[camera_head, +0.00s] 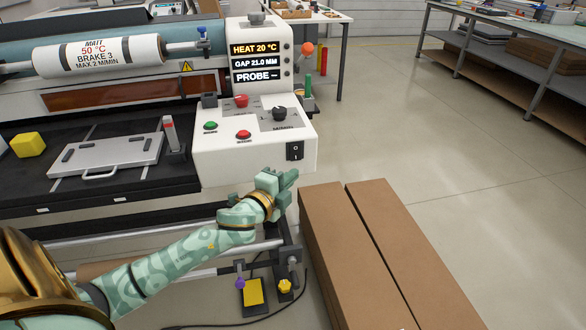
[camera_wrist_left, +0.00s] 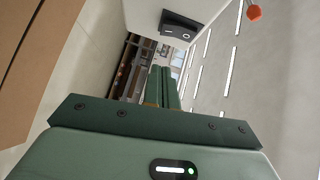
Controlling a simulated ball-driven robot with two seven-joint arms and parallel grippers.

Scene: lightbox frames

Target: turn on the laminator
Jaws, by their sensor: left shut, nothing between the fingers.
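The laminator's white control panel (camera_head: 225,160) stands at the centre of the head view. Its black rocker switch (camera_head: 295,151), marked with a circle and a bar, sits low on the panel's right front; it also shows in the left wrist view (camera_wrist_left: 180,27). My left gripper (camera_head: 291,176) is shut and empty, just below the switch and apart from it as far as I can tell. Its closed fingers (camera_wrist_left: 163,76) show in the left wrist view. The display (camera_head: 256,62) is lit and reads HEAT 20 °C, GAP 21.0 MM and PROBE with a dash. My right gripper is out of view.
The panel carries a green button (camera_head: 210,126), red buttons (camera_head: 243,134) and a black knob (camera_head: 279,113). Long brown boxes (camera_head: 390,250) stand right of my gripper. Open floor lies beyond the boxes.

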